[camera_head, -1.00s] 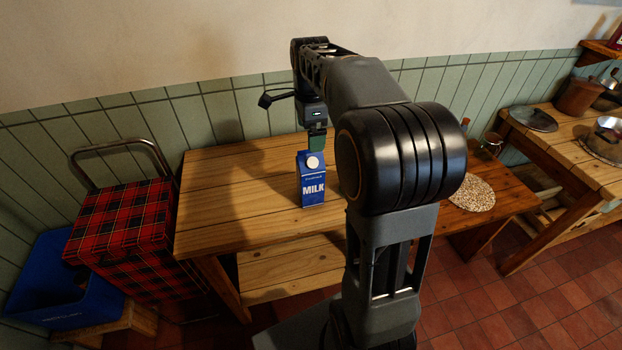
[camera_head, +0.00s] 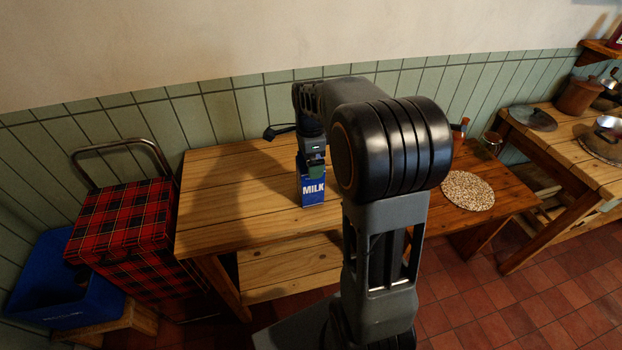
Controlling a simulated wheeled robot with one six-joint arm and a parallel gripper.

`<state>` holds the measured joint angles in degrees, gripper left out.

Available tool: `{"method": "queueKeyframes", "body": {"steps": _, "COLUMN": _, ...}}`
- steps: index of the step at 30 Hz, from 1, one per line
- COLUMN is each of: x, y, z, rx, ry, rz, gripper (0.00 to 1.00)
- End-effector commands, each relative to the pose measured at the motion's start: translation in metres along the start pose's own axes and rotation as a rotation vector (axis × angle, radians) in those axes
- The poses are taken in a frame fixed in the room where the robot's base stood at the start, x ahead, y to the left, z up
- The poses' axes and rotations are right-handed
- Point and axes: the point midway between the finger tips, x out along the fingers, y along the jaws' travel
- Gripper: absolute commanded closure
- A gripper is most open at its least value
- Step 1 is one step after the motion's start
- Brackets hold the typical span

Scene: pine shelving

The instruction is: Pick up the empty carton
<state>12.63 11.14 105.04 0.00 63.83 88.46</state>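The blue milk carton (camera_head: 313,191) stands upright on the pine table (camera_head: 215,215), with its white MILK lettering facing me. My gripper (camera_head: 314,170) points down at the carton's top, and a dark finger overlaps the upper front of the carton. The carton's white cap is hidden behind it. I cannot tell whether the fingers touch the carton or how far apart they are.
A red plaid trolley bag (camera_head: 120,230) and a blue crate (camera_head: 50,295) stand left of the table. A speckled round mat (camera_head: 467,190) lies on the lower table to the right. The table's left part is clear.

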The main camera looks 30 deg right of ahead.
Motion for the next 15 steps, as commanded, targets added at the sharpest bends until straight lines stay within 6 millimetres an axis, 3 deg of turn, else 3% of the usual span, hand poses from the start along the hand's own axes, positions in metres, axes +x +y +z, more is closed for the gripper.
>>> {"method": "queueKeyframes", "body": {"steps": 4, "x": -0.0001, "y": 0.0, "z": 0.0, "rx": 0.0, "ry": 0.0, "rz": 0.0, "gripper": 0.02}}
{"method": "queueKeyframes", "body": {"steps": 15, "x": -0.0004, "y": -0.0001, "z": 0.0, "rx": 0.0, "ry": 0.0, "rz": 0.0, "gripper": 0.37}}
